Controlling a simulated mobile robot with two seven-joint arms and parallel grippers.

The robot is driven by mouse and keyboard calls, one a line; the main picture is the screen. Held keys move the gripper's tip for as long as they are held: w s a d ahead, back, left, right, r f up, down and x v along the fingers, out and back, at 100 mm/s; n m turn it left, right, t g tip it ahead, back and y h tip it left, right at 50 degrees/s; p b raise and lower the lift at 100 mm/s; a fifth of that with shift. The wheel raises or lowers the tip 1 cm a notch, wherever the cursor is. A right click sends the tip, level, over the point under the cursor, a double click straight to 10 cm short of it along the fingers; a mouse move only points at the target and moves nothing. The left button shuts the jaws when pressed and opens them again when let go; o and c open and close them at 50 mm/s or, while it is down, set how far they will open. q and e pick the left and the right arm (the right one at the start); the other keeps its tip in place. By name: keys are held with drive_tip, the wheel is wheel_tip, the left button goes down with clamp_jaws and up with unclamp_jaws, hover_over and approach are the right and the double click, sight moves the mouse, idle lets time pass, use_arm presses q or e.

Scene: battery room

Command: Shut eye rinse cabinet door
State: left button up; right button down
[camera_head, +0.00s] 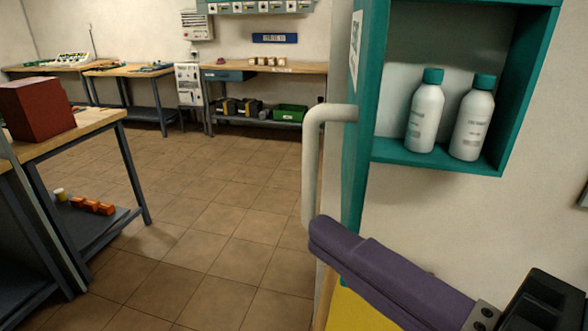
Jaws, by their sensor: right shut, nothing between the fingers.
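The eye rinse cabinet (550,40) is a teal box on the wall at the right, with its inside showing. Two white bottles with teal caps, one on the left (427,112) and one on the right (472,118), stand upright in it. The cabinet door (354,150) stands open at the cabinet's left and shows nearly edge-on, with a pale bar handle (312,150) on its left side. My right gripper (328,232) is shut and empty, its purple fingers at the handle's lower end. Contact is unclear. My left gripper is out of view.
A workbench with a dark red box (38,108) stands at the left, with orange items (92,206) on its lower shelf. More benches, one with a green bin (290,113) below, line the back wall. The tiled floor (210,210) between is clear. Something yellow (358,312) shows below my gripper.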

sight(309, 188)
drive_tip(key=p+x, duration=0.3)
drive_tip(key=x, duration=0.7)
drive_tip(key=shift+s+d+r+b, duration=0.1)
drive_tip(key=shift+d+b, duration=0.1)
drive_tip(key=shift+d, duration=0.9)
drive_tip(key=shift+s+d+b, duration=0.1)
drive_tip(key=shift+d+b, duration=0.05)
drive_tip(key=shift+d, duration=0.95)
drive_tip(key=shift+d, duration=0.1)
